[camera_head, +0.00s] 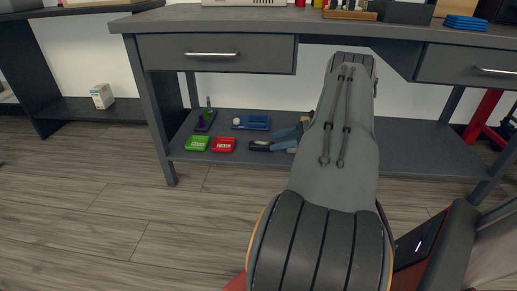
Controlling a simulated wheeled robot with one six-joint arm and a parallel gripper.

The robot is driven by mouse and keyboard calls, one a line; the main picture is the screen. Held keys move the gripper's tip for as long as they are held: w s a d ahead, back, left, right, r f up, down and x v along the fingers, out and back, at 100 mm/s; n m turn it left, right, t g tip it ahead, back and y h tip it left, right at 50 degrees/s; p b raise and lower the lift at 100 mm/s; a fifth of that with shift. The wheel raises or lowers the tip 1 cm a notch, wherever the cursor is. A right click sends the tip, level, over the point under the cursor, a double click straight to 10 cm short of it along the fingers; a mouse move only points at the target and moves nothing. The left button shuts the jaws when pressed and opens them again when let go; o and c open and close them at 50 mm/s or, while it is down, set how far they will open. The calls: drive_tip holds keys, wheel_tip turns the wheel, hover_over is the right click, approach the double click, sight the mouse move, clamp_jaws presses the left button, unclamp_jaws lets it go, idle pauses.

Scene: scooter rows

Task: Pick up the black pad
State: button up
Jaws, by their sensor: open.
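I cannot make out the black pad for certain. A dark, flat-faced block (405,13) stands on the bench top at the upper right, cut by the picture's top edge; I cannot tell whether it is the pad. On the lower shelf, a blue-grey and black object (264,146) is partly hidden by my arm, and its kind is unclear. My arm fills the middle foreground and hides part of the bench and shelf. My gripper is not visible.
The grey workbench (340,28) has drawers and a lower shelf (400,162). A small white box (102,96) stands left. The wooden floor at left is clear.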

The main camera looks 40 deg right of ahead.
sight(262, 143)
drive_tip(key=shift+r+b+x, duration=0.15)
drive_tip(key=shift+b+x, duration=0.7)
drive_tip(key=shift+x, duration=0.5)
drive_tip(key=shift+r+b+x, duration=0.15)
drive_tip(key=shift+b+x, duration=0.65)
drive_tip(key=shift+x, duration=0.5)
drive_tip(key=shift+w, duration=0.1)
drive_tip(key=shift+c, duration=0.4)
drive_tip(key=c, duration=1.1)
